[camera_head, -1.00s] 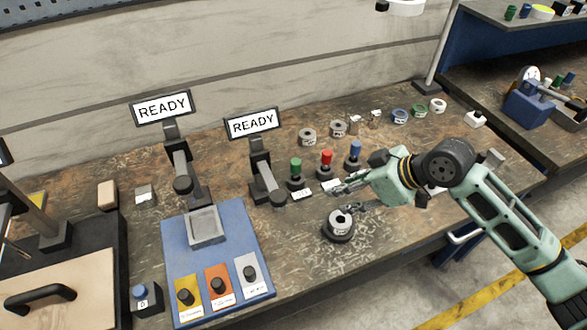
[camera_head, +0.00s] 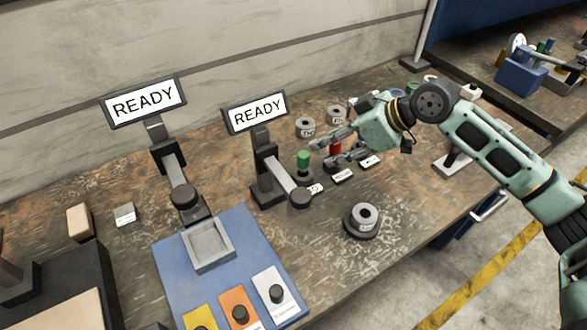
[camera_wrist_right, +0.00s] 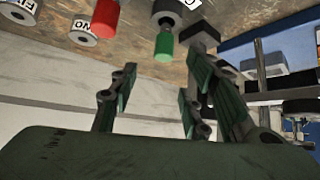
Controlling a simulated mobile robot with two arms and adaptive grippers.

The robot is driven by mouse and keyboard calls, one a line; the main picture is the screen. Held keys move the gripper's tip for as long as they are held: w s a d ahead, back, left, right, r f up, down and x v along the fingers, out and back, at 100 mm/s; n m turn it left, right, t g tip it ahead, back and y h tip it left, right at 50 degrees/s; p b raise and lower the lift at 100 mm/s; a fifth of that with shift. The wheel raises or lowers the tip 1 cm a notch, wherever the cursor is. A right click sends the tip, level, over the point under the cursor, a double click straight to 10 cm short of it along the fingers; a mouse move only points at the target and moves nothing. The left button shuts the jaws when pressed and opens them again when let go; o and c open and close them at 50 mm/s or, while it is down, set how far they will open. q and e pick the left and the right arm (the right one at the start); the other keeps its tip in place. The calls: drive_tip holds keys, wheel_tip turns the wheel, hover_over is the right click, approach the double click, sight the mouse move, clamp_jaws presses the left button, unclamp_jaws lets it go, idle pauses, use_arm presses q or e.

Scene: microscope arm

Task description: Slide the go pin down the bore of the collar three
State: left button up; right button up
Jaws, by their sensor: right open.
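A green-topped pin (camera_head: 303,160) stands in a dark base on the bench; its label is too small to read. The red-topped pin (camera_head: 335,147) beside it is partly hidden by my right gripper. My right gripper (camera_head: 320,152) is open and empty, its fingertips just right of the green top and apart from it. In the right wrist view the green top (camera_wrist_right: 163,46) shows beyond the gap between the fingers. A grey collar (camera_head: 366,214) with a central bore sits on a round black base in front; its label is unreadable. My left gripper is out of view.
A dark gauge stand (camera_head: 266,170) with a READY display (camera_head: 255,112) stands close left of the green pin. More grey collars (camera_head: 305,127) lie behind. A blue board (camera_head: 185,275) with a tray is at left. The bench right of the front collar is clear.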

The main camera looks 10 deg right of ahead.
sight(309, 155)
drive_tip(key=x, duration=0.4)
drive_tip(key=shift+a+f, duration=0.1)
drive_tip(key=shift+f, duration=0.2)
drive_tip(key=x, duration=0.1)
drive_tip(key=p+x, duration=0.1)
drive_tip(key=x, duration=0.1)
drive_tip(key=shift+s+a+f, duration=0.1)
drive_tip(key=shift+s+f, duration=0.05)
drive_tip(key=shift+f, duration=0.25)
drive_tip(key=shift+w+a+f+p, duration=0.2)
drive_tip(key=shift+a+f+p, duration=0.1)
drive_tip(key=shift+f, duration=0.1)
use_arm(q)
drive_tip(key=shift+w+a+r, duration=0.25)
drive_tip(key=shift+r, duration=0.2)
use_arm(e)
drive_tip(key=shift+d, duration=0.1)
drive_tip(key=shift+r, duration=0.1)
clamp_jaws()
